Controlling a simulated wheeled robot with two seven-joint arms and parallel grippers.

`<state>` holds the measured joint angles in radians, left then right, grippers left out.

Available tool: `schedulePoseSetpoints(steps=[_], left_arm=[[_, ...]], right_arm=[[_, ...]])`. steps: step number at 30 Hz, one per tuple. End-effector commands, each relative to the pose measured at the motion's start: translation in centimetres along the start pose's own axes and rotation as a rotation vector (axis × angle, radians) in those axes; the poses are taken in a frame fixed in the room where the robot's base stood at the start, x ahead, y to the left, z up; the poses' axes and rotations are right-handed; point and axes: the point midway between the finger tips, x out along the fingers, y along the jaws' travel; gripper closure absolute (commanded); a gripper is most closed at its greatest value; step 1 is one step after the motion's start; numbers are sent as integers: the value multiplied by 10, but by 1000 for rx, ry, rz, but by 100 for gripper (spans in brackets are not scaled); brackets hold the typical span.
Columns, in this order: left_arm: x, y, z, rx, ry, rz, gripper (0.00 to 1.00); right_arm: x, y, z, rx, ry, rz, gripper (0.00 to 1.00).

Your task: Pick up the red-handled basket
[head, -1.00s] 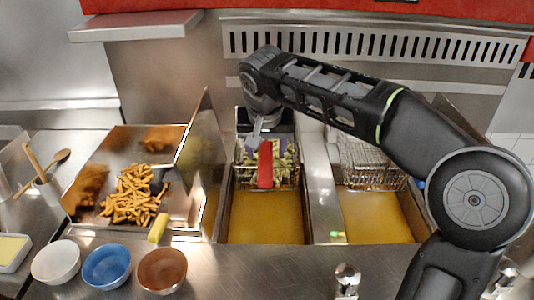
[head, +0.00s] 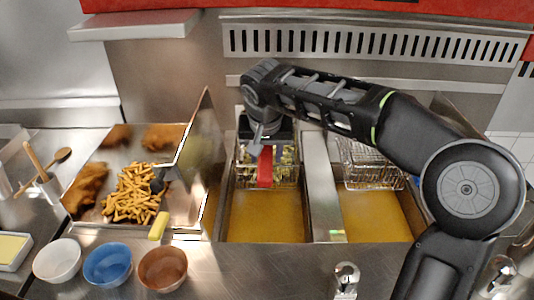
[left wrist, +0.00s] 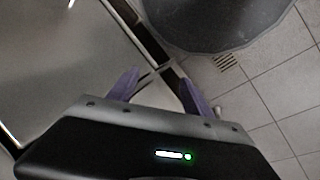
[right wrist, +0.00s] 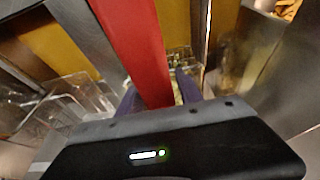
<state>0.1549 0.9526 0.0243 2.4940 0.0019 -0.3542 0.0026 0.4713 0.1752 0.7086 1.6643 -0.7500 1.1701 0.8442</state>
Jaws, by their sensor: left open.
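The red-handled basket (head: 285,180) is a wire basket with fry-like pieces in it, at the back of the left fryer vat. Its red handle (head: 265,168) points toward me. My right gripper (head: 257,140) is over the basket at the handle's far end and hides part of it. In the right wrist view the red handle (right wrist: 135,45) runs between the two fingers of the right gripper (right wrist: 159,92); whether they press on it is unclear. My left gripper (left wrist: 158,88) shows only in its own wrist view, open and empty above the tiled floor.
A second wire basket (head: 372,165) sits in the right vat (head: 375,215). A metal tray (head: 195,215) with fries, fried pieces and a yellow-handled scoop (head: 158,227) stands left. White (head: 57,260), blue (head: 107,265) and brown (head: 162,268) bowls line the front counter. A tap (head: 345,275) stands front right.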

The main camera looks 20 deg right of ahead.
Motion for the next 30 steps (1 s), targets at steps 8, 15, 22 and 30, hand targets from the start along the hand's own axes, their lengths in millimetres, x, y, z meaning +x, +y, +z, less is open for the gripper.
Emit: schedulePoseSetpoints(steps=[8, 15, 22, 30], left_arm=[[0, 0, 0, 0, 0, 0, 41], [0, 0, 0, 0, 0, 0, 41], [0, 0, 0, 0, 0, 0, 41], [0, 0, 0, 0, 0, 0, 41]], right_arm=[[0, 0, 0, 0, 0, 0, 81], [0, 0, 0, 0, 0, 0, 100], [0, 0, 0, 0, 0, 0, 100], [0, 0, 0, 0, 0, 1, 100]])
